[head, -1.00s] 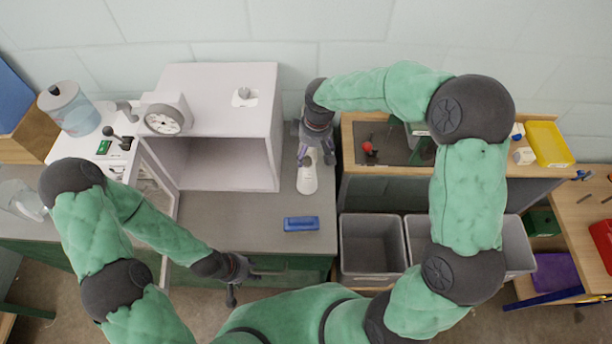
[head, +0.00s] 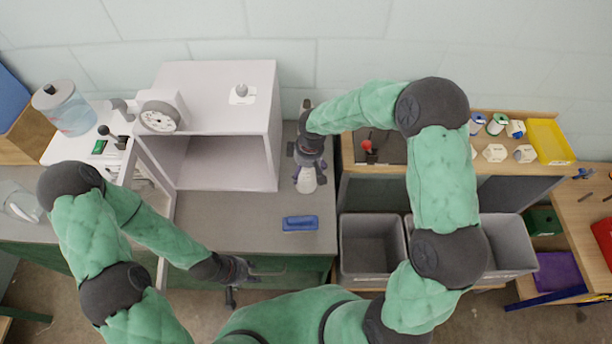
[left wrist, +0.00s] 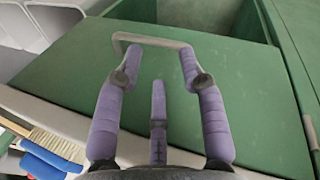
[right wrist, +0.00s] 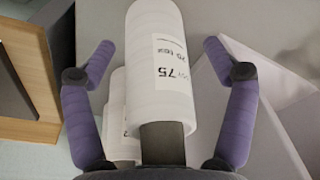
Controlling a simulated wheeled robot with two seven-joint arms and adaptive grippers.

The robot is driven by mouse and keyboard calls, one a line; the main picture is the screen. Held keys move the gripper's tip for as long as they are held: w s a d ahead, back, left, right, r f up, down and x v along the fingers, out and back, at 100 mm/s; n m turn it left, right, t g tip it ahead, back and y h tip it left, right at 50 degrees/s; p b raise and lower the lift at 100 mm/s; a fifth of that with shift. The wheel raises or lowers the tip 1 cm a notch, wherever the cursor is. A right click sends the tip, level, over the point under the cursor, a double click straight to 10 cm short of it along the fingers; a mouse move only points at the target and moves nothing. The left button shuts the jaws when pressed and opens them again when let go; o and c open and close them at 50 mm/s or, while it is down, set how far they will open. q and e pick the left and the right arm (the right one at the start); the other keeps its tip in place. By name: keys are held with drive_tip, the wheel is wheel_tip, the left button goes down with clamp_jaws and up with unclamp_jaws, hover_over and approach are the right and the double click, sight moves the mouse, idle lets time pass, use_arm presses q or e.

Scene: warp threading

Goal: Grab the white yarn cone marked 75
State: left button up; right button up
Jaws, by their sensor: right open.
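The white yarn cone marked 75 (right wrist: 158,75) stands in the middle of the right wrist view, its printed label facing the camera. In the head view the white cone (head: 307,182) shows partly beneath my right gripper (head: 306,165), at the right end of the grey counter. My right gripper (right wrist: 155,60) is open, with its purple outer fingers apart on either side of the cone. A second white cone (right wrist: 118,115) is partly hidden behind it. My left gripper (head: 238,283) is at the counter's front; its fingers (left wrist: 158,70) are spread near a metal handle (left wrist: 150,37) on a green panel.
A blue block (head: 300,223) lies on the counter near its front edge. A pale open-fronted cabinet (head: 225,95) with a dial stands left of the cone. Grey bins (head: 371,245) and a wooden shelf with a yellow tray (head: 550,140) are on the right.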

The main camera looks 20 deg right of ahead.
drive_tip(key=c, duration=1.4)
drive_tip(key=shift+r, duration=0.1)
